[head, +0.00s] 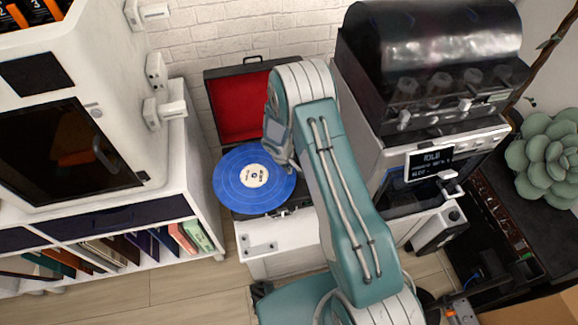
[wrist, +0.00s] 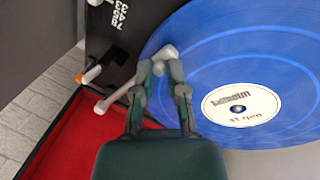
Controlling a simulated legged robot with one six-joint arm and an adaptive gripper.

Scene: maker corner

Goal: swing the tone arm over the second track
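The blue record (head: 240,190) with a cream label lies on the turntable. It fills the right of the wrist view (wrist: 225,55). The pale tone arm (wrist: 116,99) runs from its pivot beside the red lid lining to a head end (wrist: 165,52) over the record's outer part. My gripper (wrist: 161,72) is at that head end, one finger on each side, fingertips partly closed in. I cannot tell whether both fingers touch it. In the head view my gripper is mostly hidden behind my arm, above the record's right side. The tone arm is not clear there.
The turntable's open lid (head: 238,108) with red lining stands behind the record. A black and silver machine (head: 430,100) stands close to the right of my arm. A white shelf unit (head: 150,235) with books is on the left. A green succulent (head: 545,155) is far right.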

